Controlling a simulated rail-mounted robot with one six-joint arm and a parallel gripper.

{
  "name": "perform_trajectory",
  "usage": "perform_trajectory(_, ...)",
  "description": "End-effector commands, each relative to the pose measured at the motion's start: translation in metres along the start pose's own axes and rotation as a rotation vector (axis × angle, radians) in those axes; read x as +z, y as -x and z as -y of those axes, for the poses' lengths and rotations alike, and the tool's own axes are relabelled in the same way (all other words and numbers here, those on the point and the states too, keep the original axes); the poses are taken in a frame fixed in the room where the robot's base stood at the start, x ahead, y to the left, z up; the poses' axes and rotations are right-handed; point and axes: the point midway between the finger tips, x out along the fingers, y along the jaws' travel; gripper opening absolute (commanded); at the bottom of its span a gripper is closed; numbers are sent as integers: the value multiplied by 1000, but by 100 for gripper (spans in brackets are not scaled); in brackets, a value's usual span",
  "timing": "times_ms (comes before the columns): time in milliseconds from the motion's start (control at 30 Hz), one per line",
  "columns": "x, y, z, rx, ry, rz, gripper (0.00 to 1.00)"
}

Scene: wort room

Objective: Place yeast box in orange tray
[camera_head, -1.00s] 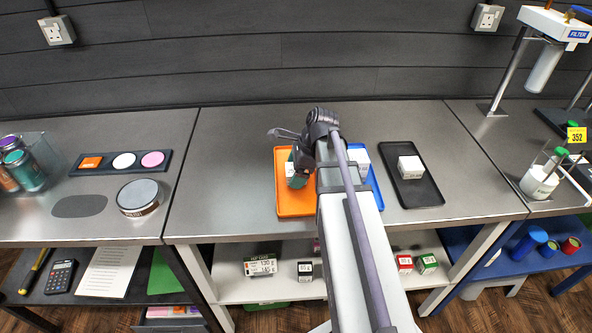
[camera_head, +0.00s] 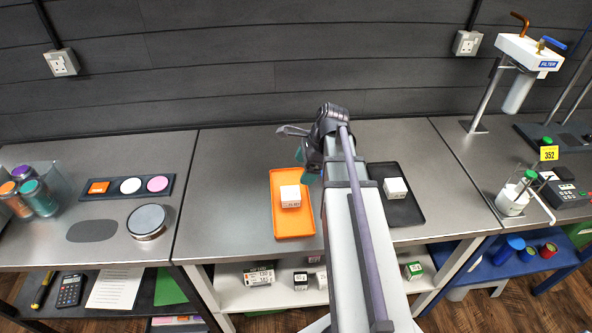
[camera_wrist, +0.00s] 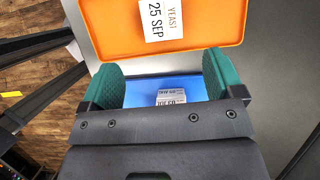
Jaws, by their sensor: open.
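The yeast box (camera_head: 290,197), a white box, stands in the orange tray (camera_head: 283,230), a little above the tray's middle in the head view. In the wrist view its top label on the yeast box (camera_wrist: 160,20) reads "YEAST 25 SEP", and the orange tray (camera_wrist: 220,25) lies beyond my fingertips. My gripper (camera_wrist: 160,78) is open, with green finger pads apart and clear of the yeast box. In the head view my gripper (camera_head: 308,168) is just right of the orange tray, partly hidden by my arm.
A blue tray (camera_wrist: 140,92) with another small white box (camera_wrist: 171,96) lies under my gripper; my arm hides it in the head view. A black tray (camera_head: 408,214) with a white box (camera_head: 395,188) stands to the right.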

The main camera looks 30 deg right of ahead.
Motion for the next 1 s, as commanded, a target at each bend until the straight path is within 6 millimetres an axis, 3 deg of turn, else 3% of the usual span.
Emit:
perform_trajectory(67,19,-11,-14,21,165,-30,87)
perform_trajectory(133,46,-26,-36,61,460,-81,87)
perform_trajectory(300,111,-58,-104,237,1380,-202,87)
perform_trajectory(433,133,-68,-134,356,1832,-238,87)
perform_trajectory(567,137,-69,-139,390,1949,-244,87)
perform_trajectory(1000,137,-69,-138,387,1941,-242,87)
